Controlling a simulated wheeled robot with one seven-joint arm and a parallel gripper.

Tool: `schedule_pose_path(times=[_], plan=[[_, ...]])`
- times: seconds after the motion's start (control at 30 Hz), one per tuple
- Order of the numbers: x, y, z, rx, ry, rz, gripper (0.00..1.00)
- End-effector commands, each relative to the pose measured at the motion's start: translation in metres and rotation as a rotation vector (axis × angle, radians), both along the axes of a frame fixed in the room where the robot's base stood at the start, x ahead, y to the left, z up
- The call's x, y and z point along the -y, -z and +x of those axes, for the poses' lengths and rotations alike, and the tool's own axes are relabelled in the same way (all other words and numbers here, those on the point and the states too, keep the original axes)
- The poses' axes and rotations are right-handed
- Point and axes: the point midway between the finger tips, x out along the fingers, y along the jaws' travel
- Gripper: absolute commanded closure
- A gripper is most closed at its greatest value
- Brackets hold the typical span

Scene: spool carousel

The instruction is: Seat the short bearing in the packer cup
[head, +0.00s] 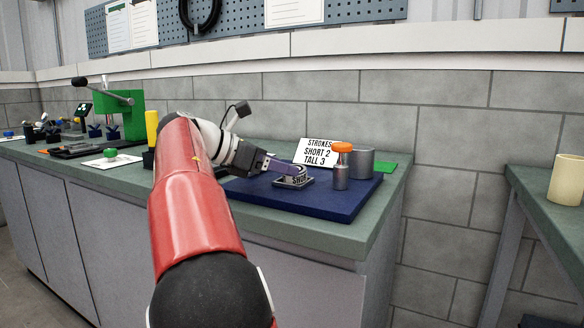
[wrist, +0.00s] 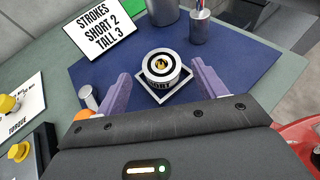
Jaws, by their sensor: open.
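A short round bearing (wrist: 160,67), with pale and dark rings and a golden centre, sits on a square stand (wrist: 168,98) with a partly hidden label. The stand also shows in the head view (head: 293,182), on the blue mat. My gripper (wrist: 162,80) is open, its purple fingers on either side of the bearing with visible gaps; contact is not seen. In the head view my gripper (head: 297,168) is over the stand. A wide grey cylinder (head: 360,163) stands at the mat's back right; a narrower grey cylinder (head: 341,178) is under an orange knob. I cannot tell which is the packer cup.
A sign (head: 316,152) reading "STROKES SHORT 2 TALL 3" stands behind the stand. The blue mat (head: 335,205) is clear in front. A green pad (head: 385,168) lies behind the mat. A green press (head: 122,105) stands far left.

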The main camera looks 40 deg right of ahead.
Motion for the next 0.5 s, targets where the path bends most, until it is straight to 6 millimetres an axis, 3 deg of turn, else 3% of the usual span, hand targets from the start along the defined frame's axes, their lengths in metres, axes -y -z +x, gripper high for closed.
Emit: schedule_pose_path(times=[0.2, 0.5], plan=[[-0.041, -0.020, 0.008, 0.001, -0.002, -0.001, 0.30], [-0.063, -0.027, 0.012, 0.000, 0.000, -0.001, 0.30]])
